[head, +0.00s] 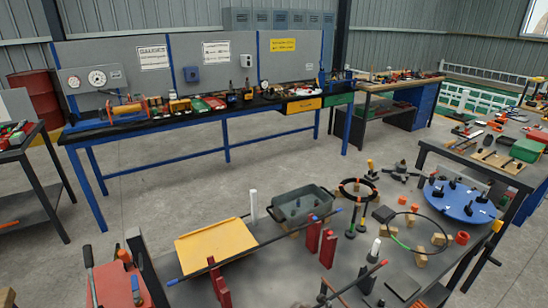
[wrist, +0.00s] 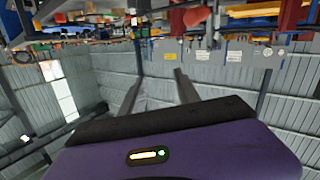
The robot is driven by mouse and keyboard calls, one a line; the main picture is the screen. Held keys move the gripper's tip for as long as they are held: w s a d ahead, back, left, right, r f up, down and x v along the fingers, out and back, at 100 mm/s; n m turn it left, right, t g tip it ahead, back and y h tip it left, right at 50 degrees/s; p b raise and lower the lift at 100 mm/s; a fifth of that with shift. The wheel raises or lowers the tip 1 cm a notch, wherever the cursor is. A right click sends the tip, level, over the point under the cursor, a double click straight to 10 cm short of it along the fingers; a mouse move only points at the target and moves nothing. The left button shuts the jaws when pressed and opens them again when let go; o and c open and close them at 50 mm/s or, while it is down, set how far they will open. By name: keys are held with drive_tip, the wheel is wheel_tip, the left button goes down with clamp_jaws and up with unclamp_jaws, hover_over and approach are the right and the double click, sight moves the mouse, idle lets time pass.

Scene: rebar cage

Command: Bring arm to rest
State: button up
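My gripper (wrist: 158,77) shows in the wrist view, its two dark fingers standing apart with nothing between them. The purple and black wrist housing (wrist: 190,145) fills the bottom of that view. The wrist view is upside down, with the hall wall and roof behind the fingers and benches along the top edge. I cannot make out my gripper in the head view. No object touches the fingers.
The near table holds a yellow plate (head: 215,245), a grey bin (head: 301,203), red uprights (head: 328,247), a black ring (head: 357,190), wooden blocks and a blue disc (head: 460,202). A long workbench (head: 190,126) stands behind. Open floor (head: 190,180) lies between.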

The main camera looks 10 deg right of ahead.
drive_tip(key=s+a+y+b, duration=0.1)
drive_tip(key=s+a, duration=0.3)
drive_tip(key=s, duration=0.5)
drive_tip(key=s+a+g+y+b, duration=0.1)
drive_tip(key=s+a+y, duration=0.1)
drive_tip(key=s, duration=0.7)
drive_tip(key=shift+a+f+g+b, duration=0.3)
drive_tip(key=shift+a+f+b, duration=0.1)
drive_tip(key=shift+a, duration=0.45)
drive_tip(key=shift+s+a, duration=0.1)
